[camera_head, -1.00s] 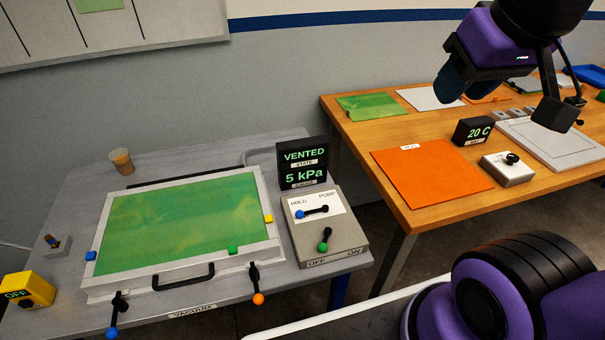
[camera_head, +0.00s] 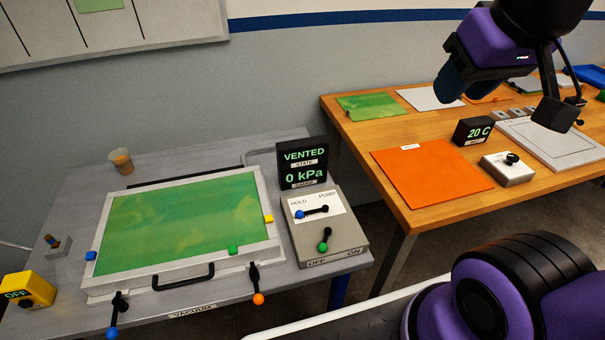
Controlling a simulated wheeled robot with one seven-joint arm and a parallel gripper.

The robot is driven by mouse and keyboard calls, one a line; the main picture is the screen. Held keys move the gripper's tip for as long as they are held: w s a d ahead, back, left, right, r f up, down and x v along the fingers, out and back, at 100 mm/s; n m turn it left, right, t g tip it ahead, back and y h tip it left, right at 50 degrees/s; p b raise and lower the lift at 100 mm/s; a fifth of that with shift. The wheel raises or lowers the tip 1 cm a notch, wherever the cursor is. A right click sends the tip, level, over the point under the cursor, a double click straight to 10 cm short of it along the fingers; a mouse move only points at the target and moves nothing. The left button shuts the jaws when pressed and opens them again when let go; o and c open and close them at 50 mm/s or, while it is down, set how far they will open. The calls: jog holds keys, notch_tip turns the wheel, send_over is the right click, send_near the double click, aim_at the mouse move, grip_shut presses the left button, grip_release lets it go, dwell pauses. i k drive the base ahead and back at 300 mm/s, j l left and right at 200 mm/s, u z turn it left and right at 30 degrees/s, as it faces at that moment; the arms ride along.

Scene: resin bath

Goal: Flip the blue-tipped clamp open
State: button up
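The blue-tipped clamp (camera_head: 115,314) is at the front left edge of the vacuum bath's lid frame (camera_head: 271,241). Its black lever hangs down over the table edge with the blue ball at the lower end. A matching orange-tipped clamp (camera_head: 256,282) hangs down at the front right. The lid has a green window and a black handle (camera_head: 184,277) at its front. My gripper (camera_head: 506,108) is at the upper right, above the wooden table and far from the clamp. Its two dark fingers are apart with nothing seen between them.
The display (camera_head: 303,163) reads VENTED and 0 kPa. A control box (camera_head: 324,244) with blue and green levers stands right of the bath. A yellow OFF box (camera_head: 27,290) and a small cup (camera_head: 121,161) are at left. The wooden table (camera_head: 379,141) holds sheets and devices.

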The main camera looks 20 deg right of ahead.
aim_at(112, 331)
jog(key=u, duration=1.6)
